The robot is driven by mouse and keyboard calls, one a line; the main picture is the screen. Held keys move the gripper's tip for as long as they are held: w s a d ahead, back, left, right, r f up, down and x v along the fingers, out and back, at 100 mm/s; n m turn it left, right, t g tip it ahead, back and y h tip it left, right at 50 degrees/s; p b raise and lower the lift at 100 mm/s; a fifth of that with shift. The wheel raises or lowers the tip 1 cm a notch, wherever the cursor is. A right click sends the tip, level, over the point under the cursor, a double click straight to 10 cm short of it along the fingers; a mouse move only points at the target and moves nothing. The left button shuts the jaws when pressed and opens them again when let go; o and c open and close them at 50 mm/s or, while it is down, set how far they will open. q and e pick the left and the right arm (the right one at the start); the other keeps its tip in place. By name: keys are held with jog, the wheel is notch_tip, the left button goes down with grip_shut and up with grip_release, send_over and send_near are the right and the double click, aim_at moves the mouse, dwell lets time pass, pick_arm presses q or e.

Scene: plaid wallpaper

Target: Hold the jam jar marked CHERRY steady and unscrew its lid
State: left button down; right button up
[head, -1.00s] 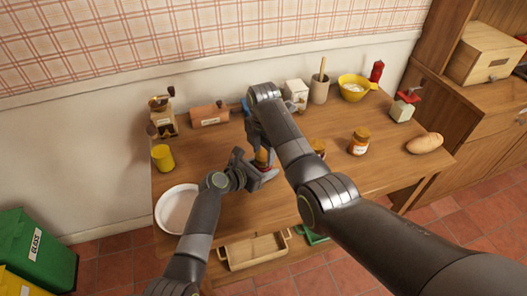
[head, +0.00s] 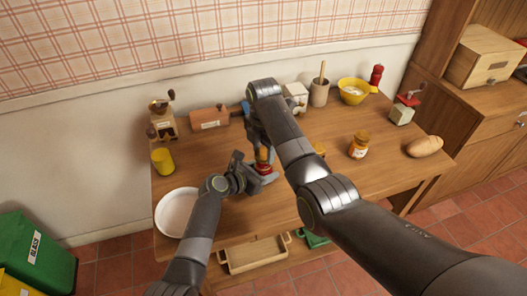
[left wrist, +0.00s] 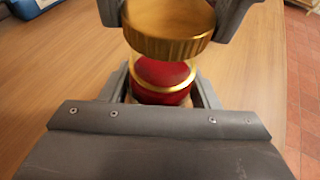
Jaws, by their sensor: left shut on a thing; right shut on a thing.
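The red jam jar (head: 263,169) stands near the table's front left. My left gripper (head: 248,178) is shut around its lower body; the jar also shows in the left wrist view (left wrist: 160,72). My right gripper (left wrist: 172,22) is shut on the gold ridged lid (left wrist: 168,42) from above, a finger on each side. The lid looks raised over the jar, with red jam and a gold ring showing below it. Whether clear glass fills part of that space I cannot tell. The jar's label is hidden, so no marking is readable.
An orange jar (head: 359,146) and another lid (head: 319,148), half hidden by my right arm, are to the right. A bread loaf (head: 424,147) lies at the right edge.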

aim_at(263, 154)
jog(key=shift+r, duration=2)
pick_arm(q)
jog(key=shift+c, duration=2.1)
grip_release()
